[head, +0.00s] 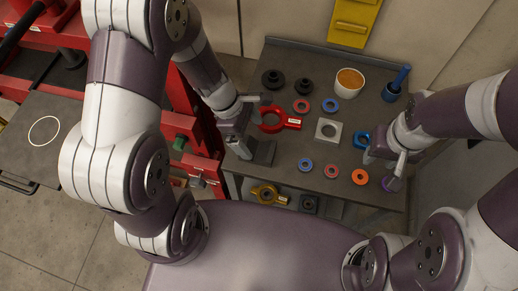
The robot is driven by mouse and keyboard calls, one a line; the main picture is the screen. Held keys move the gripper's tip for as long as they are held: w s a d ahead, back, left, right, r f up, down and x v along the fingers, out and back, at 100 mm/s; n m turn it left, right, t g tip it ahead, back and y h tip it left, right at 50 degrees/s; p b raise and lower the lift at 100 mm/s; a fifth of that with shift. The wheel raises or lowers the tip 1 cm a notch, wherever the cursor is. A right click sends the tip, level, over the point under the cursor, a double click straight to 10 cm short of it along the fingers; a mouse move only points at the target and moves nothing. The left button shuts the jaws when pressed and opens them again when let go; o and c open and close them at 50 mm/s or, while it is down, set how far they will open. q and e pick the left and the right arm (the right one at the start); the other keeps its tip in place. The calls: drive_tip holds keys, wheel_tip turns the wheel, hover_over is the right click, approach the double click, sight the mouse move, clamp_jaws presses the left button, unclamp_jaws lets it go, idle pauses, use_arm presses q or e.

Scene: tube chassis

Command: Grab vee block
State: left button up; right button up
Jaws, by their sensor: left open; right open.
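A dark grey angular block (263,153) sits at the left front edge of the grey table; it may be the vee block, but its shape is too small to be sure. My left gripper (243,148) is open beside its left side; I cannot tell whether they touch. My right gripper (388,168) is open above the table's right front, close to a small purple part (391,184) and below a blue ring-like part (361,139). The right gripper hides part of the table there.
The table (300,62) holds a red clamp-like part (278,119), a light square plate with a hole (328,130), several coloured rings, dark round parts (273,79), a white cup (349,82) and a blue holder (397,82). A red frame (205,125) stands left.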

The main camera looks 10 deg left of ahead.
sight(258, 151)
use_arm(q)
drive_tip(key=f, duration=0.1)
drive_tip(key=s+f+b, duration=0.1)
drive_tip(key=f, duration=0.2)
drive_tip(key=shift+s+d+f, duration=0.15)
drive_tip(key=shift+d+f, duration=0.05)
drive_tip(key=shift+d, duration=0.2)
drive_tip(key=shift+d+f, duration=0.25)
drive_tip(key=shift+f, duration=0.05)
drive_tip(key=c, duration=1.8)
drive_tip(key=shift+w+r, duration=0.1)
drive_tip(key=shift+w, duration=0.1)
clamp_jaws()
drive_tip(key=shift+r, duration=0.1)
